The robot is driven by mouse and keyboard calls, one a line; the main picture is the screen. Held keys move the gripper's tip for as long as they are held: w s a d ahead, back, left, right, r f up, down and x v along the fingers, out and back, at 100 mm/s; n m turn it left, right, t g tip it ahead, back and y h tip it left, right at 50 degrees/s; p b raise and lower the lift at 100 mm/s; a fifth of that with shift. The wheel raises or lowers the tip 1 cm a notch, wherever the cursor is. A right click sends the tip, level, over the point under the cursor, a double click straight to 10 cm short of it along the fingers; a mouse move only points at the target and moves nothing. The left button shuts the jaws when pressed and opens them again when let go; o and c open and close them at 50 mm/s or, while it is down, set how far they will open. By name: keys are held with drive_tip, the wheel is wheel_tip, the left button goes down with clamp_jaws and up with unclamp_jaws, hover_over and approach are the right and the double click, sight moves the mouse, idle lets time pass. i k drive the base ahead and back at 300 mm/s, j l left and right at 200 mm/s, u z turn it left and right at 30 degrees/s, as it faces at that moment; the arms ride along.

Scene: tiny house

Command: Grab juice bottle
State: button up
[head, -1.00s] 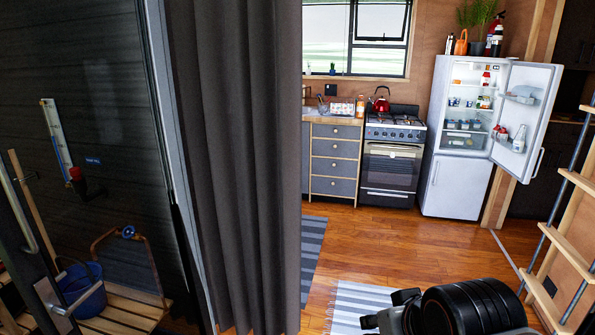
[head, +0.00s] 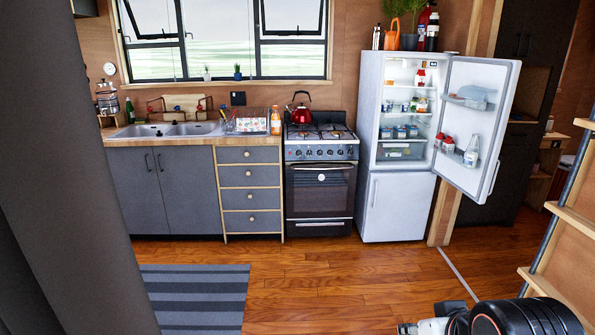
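An orange bottle (head: 276,121), likely the juice bottle, stands upright on the right end of the wooden counter, just left of the stove. A red-and-white bottle (head: 420,78) stands on the upper shelf of the open fridge. My gripper (head: 428,323) shows only partly at the bottom edge, right of centre, beside my dark arm link. It is far from both bottles, across the floor. Whether its fingers are open or shut cannot be told.
The fridge (head: 398,207) has its door (head: 487,130) swung open to the right. The stove (head: 320,195) bears a red kettle (head: 301,114). A dark curtain (head: 75,180) covers the left side. Wooden stairs (head: 567,230) stand at right. The wooden floor (head: 340,275) between is clear, with a striped rug (head: 195,295).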

sight(275, 118)
drive_tip(key=i, duration=4.15)
drive_tip(key=i+u, duration=0.15)
drive_tip(key=i, duration=0.4)
drive_tip(key=i+l+u, duration=0.1)
drive_tip(key=i, duration=0.4)
